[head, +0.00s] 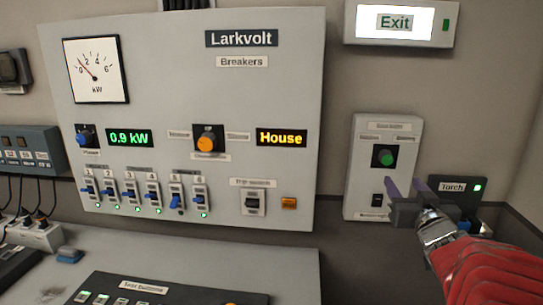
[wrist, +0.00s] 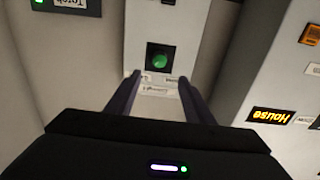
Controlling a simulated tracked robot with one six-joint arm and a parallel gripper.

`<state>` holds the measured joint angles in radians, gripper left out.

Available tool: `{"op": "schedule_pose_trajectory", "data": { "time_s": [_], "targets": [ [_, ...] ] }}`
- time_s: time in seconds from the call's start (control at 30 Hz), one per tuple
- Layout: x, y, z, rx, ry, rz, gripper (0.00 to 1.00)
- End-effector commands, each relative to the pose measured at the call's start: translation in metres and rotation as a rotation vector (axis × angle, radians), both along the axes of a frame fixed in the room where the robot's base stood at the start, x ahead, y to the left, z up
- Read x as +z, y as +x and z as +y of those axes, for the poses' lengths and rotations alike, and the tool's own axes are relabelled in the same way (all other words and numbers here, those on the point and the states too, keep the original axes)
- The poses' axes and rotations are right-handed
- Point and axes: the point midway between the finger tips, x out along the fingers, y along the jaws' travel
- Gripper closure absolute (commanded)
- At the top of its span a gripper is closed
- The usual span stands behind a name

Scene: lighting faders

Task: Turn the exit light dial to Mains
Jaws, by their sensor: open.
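The exit light dial is a green round knob (head: 384,157) on a black square, on a pale wall box (head: 360,190) right of the large panel. In the wrist view the green knob (wrist: 159,60) lies beyond the fingertips, near the middle. My gripper (head: 396,188) is open and empty, in front of the box's lower right part and below the knob in the head view. In the wrist view my gripper (wrist: 158,78) has its two dark fingers apart, with a label strip of the box between them. The lettering around the dial is too small to read.
The lit Exit sign (head: 394,23) hangs above the box. A Torch unit (head: 458,188) is close on the right, partly behind my arm. The Larkvolt breaker panel (head: 200,120) with an orange knob (head: 208,139) stands left, with a gap of bare wall between.

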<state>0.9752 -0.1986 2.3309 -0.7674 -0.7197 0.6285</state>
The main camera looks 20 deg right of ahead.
Motion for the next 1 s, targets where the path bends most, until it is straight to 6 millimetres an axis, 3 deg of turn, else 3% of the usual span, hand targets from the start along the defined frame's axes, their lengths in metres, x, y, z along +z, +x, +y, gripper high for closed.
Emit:
{"op": "schedule_pose_trajectory", "data": {
  "time_s": [0.27,1.0],
  "targets": [
    [0.0,0.013,-0.008,0.0,0.001,0.002,0.52],
    [-0.001,0.092,-0.052,-0.002,0.001,0.003,0.52]
  ]
}}
